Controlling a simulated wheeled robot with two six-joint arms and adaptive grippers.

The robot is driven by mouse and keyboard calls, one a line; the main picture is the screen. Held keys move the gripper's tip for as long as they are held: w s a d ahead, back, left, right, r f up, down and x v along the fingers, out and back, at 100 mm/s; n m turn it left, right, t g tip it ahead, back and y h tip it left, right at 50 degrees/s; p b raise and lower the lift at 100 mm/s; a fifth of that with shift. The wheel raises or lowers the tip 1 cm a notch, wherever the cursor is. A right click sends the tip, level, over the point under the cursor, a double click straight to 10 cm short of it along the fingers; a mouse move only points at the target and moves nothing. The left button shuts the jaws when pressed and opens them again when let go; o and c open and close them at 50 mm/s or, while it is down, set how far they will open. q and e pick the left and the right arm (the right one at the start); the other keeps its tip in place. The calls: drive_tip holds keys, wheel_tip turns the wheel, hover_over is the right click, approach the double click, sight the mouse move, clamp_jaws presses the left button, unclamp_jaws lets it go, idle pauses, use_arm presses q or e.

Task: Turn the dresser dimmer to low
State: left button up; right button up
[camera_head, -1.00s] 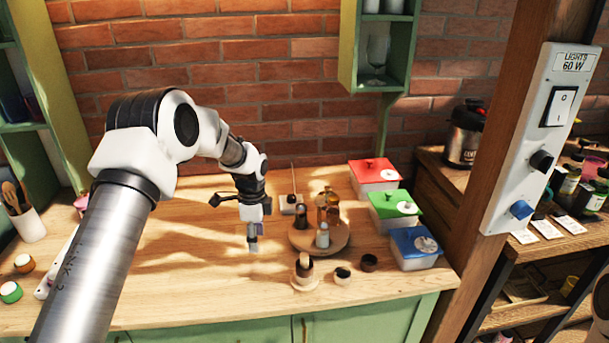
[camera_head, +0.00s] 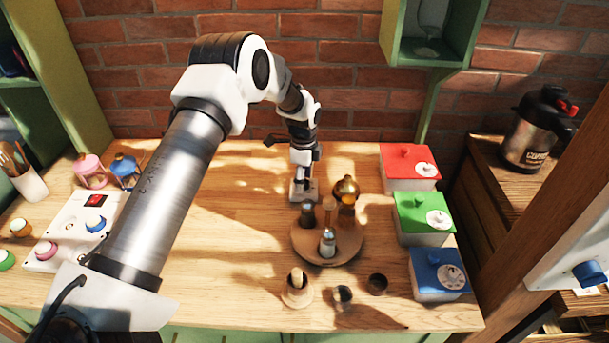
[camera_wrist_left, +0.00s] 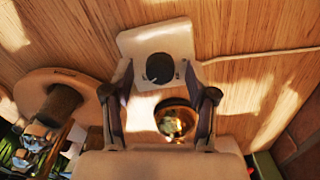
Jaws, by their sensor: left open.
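The dimmer is a small white box with a black round knob. In the head view the dimmer (camera_head: 312,193) sits on the wooden top, behind the round wooden tray. My left gripper (camera_head: 303,178) points down over it and partly hides it. In the left wrist view the dimmer (camera_wrist_left: 160,40) lies flat, its black knob (camera_wrist_left: 160,68) framed by the fingertips of my left gripper (camera_wrist_left: 159,82). The fingers are open, one each side of the knob. I cannot tell whether they touch it. My right gripper is not in view.
Red (camera_head: 408,175), green (camera_head: 412,210) and blue (camera_head: 430,270) boxes line the right. A white control panel (camera_head: 70,225) lies left. A pale cord runs from the dimmer.

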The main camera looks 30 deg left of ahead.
use_arm(q)
drive_tip(key=shift+w+d+f, duration=0.1)
drive_tip(key=shift+w+f, duration=0.15)
drive_tip(key=shift+f, duration=0.1)
drive_tip(key=shift+s+r, duration=0.25)
drive_tip(key=shift+s, duration=0.05)
drive_tip(key=c, duration=1)
clamp_jaws()
